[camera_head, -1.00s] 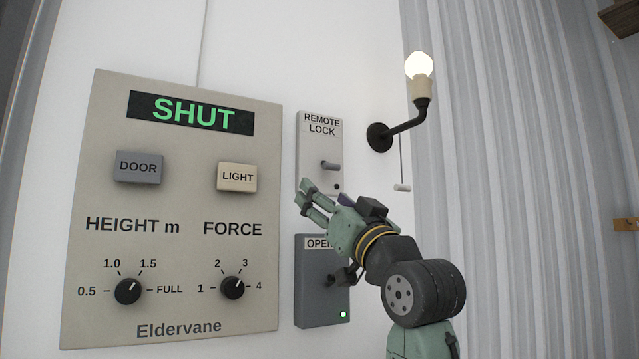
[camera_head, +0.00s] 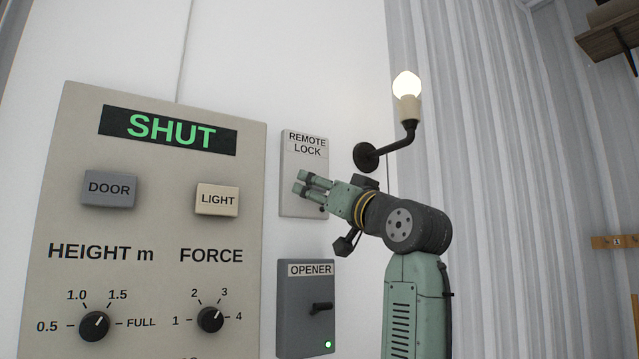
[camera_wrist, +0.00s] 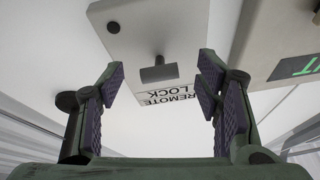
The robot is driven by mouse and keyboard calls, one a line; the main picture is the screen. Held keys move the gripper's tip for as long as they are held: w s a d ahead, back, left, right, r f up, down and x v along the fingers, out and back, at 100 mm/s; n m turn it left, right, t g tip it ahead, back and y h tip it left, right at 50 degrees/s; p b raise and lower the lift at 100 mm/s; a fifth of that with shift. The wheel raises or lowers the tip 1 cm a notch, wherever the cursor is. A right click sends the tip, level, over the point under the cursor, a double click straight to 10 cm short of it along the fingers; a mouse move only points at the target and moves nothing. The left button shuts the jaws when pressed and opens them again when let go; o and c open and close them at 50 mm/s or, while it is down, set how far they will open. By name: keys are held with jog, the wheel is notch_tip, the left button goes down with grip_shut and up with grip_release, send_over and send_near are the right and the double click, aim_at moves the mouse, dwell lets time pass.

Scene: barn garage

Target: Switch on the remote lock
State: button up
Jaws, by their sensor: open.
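The remote lock (camera_head: 290,205) is a flat pale grey box on the white wall, with its name in black on top. In the wrist view the remote lock (camera_wrist: 180,35) appears upside down. A small dark round spot (camera_wrist: 113,27), unlit, sits near one corner. My gripper (camera_wrist: 160,77) is open, its purple-padded fingers apart and empty. In the head view my gripper (camera_head: 300,182) is in front of the box's lower part and hides the lever. I cannot tell whether it touches the box.
A large beige control panel (camera_head: 150,215) is left of the box, its display reading SHUT. The grey opener box (camera_head: 293,335), with a black lever and a lit green light, is below. A lit bulb (camera_head: 407,85) on a black wall bracket (camera_head: 367,156) is close above my wrist.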

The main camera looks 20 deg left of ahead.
jog(key=shift+w+a+r, duration=0.15)
jog(key=shift+w+a, duration=0.15)
jog(key=shift+c, duration=0.3)
jog(key=c, duration=1.1)
